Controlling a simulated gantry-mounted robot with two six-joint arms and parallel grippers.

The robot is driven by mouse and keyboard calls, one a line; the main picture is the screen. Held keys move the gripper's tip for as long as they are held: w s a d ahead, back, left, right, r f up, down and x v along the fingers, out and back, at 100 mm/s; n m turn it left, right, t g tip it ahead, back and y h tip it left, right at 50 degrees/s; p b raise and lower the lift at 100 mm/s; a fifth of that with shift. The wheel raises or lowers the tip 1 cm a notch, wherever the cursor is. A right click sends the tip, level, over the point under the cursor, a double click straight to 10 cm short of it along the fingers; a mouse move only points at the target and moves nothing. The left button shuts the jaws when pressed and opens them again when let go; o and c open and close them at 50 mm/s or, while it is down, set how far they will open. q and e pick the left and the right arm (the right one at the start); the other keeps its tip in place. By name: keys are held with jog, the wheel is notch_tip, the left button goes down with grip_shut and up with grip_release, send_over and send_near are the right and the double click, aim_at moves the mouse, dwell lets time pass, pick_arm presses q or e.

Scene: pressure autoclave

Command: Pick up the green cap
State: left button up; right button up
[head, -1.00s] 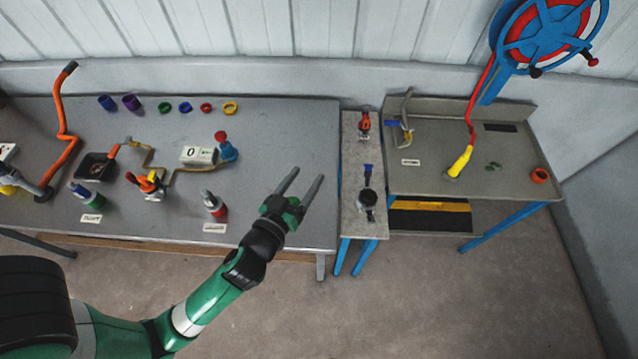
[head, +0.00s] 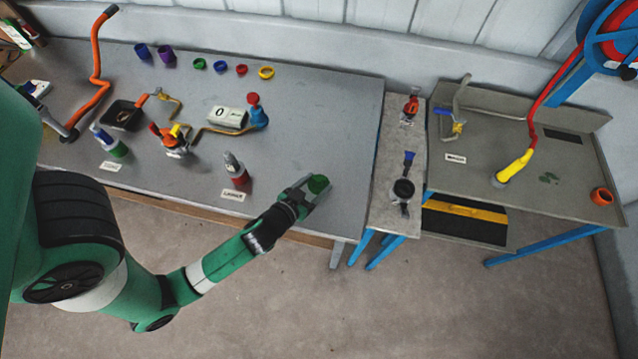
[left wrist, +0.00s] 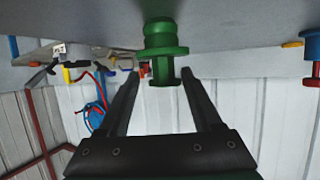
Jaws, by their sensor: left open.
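The green cap (head: 318,184) is near the front right corner of the large grey table, at the fingertips of my left gripper (head: 313,188). In the left wrist view the green cap (left wrist: 164,48) is a stepped piece with a wide flange, against the grey surface at the top of the picture. The left gripper (left wrist: 159,75) is open there, with one finger on each side of the cap's lower part. Clear gaps show beside the cap, so it is not clamped. My right gripper is not in view.
A red-and-grey bottle (head: 236,168) stands left of the gripper. Coloured rings, including a green one (head: 199,64), lie along the table's back. A narrow stand (head: 397,185) with a dark round fitting is to the right. The table between bottle and gripper is clear.

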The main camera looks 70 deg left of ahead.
pick_arm(q)
jog(key=x, duration=0.5)
jog(key=shift+a+r, duration=0.2)
jog(key=shift+a, duration=0.2)
grip_shut()
